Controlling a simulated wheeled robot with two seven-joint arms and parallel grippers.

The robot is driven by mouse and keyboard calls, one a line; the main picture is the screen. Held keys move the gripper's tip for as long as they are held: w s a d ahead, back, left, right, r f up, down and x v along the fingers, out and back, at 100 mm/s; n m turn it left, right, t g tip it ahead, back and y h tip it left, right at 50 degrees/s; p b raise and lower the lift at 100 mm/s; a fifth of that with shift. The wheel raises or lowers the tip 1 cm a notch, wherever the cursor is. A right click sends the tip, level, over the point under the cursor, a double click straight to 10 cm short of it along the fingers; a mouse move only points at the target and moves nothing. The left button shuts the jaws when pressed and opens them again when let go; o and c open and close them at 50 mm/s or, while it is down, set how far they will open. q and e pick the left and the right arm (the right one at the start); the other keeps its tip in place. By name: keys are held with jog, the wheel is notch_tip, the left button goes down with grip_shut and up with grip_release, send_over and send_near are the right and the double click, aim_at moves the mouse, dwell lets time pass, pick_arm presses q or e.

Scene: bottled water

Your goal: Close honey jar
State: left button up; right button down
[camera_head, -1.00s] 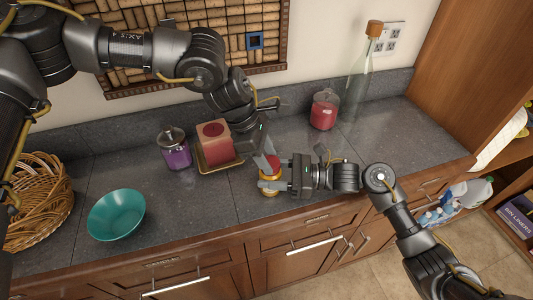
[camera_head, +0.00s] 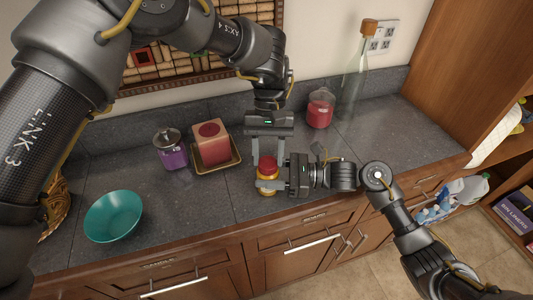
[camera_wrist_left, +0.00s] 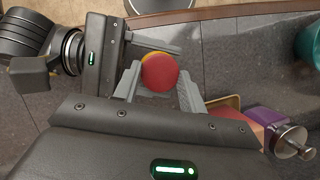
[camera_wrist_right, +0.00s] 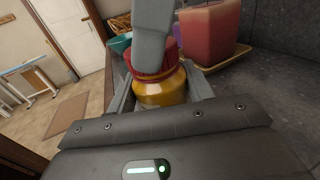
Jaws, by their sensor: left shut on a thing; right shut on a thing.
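The honey jar (camera_head: 266,189) is a small yellow-amber jar upright near the counter's front edge. Its red lid (camera_head: 267,162) sits on top, and whether it is fully seated I cannot tell. My left gripper (camera_head: 269,158) points down from above, shut with its fingers on either side of the lid; the lid shows between them in the left wrist view (camera_wrist_left: 160,72). My right gripper (camera_head: 268,182) comes in level from the right, shut around the jar's body, seen in the right wrist view (camera_wrist_right: 160,93). There a left finger hides part of the lid.
A pink candle block (camera_head: 210,146) on a tray (camera_head: 231,166) and a purple jar (camera_head: 171,150) stand left of the grippers. A teal bowl (camera_head: 113,216) is at the front left. A red jar (camera_head: 320,108) and a tall glass bottle (camera_head: 355,85) stand behind. The right counter is clear.

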pick_arm(q)
jog(key=shift+a, duration=0.15)
jog(key=o, duration=0.9)
jog(key=shift+r, duration=0.1)
jog(key=shift+r, duration=2.2)
jog(key=shift+f, duration=0.1)
jog(key=shift+c, duration=0.2)
